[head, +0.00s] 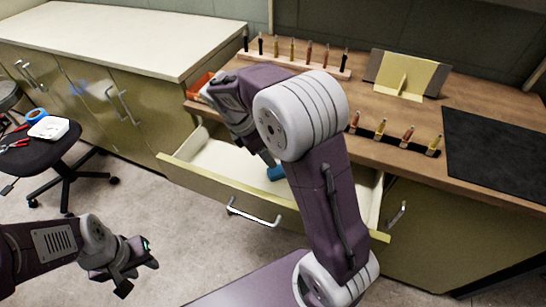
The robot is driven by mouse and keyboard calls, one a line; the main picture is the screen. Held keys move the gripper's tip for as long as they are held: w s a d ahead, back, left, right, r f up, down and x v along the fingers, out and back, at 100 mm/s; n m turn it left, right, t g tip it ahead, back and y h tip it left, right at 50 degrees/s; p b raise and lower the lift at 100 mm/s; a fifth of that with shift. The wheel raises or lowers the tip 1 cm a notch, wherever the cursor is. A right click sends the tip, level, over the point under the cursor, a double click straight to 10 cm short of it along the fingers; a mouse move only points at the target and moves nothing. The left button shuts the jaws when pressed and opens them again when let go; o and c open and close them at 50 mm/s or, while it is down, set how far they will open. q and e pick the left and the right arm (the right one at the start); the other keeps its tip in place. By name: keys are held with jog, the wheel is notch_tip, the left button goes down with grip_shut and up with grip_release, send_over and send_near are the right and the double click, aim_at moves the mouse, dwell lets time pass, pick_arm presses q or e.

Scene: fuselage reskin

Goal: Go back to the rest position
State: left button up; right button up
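My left gripper (139,276) is at the lower left, above the floor, with its fingers apart and nothing between them. My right arm reaches up and over the open drawer (215,180), with its forearm bent down into it. My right gripper (268,160) points down inside the drawer, close to a small blue object (276,173). My arm hides most of this gripper, so I cannot tell whether its fingers are open or touch the blue object.
The wooden worktop (400,155) carries a rack (295,60) of upright tools, a dark strip (395,138) with several more, a tan bracket (405,75) and a black mat (495,150). A stool (45,150) with tools stands at left. The floor between is clear.

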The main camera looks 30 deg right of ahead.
jog(key=v, duration=0.3)
jog(key=shift+a+r+p, duration=0.1)
jog(key=shift+p, duration=0.2)
